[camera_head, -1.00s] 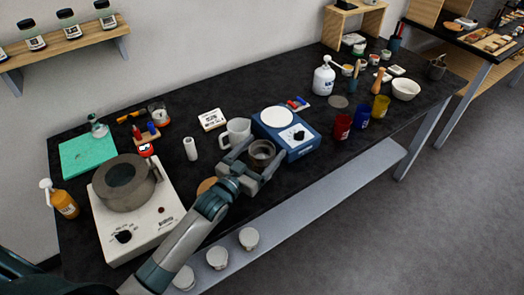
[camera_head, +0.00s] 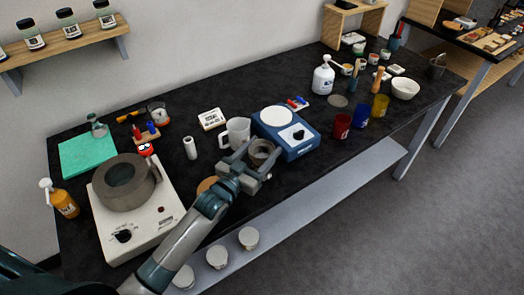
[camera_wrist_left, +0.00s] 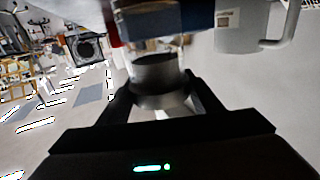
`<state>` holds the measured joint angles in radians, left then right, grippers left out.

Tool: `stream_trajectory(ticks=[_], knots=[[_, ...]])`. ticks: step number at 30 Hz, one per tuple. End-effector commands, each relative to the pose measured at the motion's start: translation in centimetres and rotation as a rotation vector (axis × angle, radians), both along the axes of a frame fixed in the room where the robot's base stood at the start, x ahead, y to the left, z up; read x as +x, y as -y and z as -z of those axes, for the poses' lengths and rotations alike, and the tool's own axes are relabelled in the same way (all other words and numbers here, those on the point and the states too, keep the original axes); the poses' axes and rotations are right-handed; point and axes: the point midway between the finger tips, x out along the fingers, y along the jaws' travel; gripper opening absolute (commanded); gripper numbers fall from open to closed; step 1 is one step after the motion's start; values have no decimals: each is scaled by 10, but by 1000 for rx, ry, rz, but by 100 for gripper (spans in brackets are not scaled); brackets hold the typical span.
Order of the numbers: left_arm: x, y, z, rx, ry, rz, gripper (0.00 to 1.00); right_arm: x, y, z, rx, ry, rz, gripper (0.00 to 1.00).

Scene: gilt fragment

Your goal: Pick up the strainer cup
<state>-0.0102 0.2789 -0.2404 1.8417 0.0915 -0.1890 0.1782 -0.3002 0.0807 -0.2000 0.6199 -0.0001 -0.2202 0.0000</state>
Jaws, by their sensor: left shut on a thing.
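The strainer cup (camera_head: 262,149) is a small round grey metal cup, in front of the blue scale in the head view. My left gripper (camera_head: 258,160) has its fingers on both sides of it and is shut on it. In the left wrist view the cup (camera_wrist_left: 158,80) sits between the two dark fingers (camera_wrist_left: 160,106). Its lower part is partly hidden by the gripper in the head view. I cannot tell whether it touches the table. My right gripper is not in view.
A white hotplate (camera_head: 152,222) with a grey ring is at left. Red, blue and yellow cups (camera_head: 342,126) stand to the right. The table's front edge is close.

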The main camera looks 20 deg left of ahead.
Motion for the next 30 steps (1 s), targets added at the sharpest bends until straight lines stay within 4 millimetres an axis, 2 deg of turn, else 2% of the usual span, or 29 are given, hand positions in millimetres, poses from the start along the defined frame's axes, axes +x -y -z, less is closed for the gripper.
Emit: stream_trajectory(ticks=[8,13,24,30], knots=[[0,0,-16,0,5,0,37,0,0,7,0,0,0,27],[0,0,-41,-1,7,1,37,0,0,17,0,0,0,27],[-43,59,-82,-6,3,1,37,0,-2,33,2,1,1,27],[-59,82,-100,-4,2,0,37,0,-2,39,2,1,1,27]])
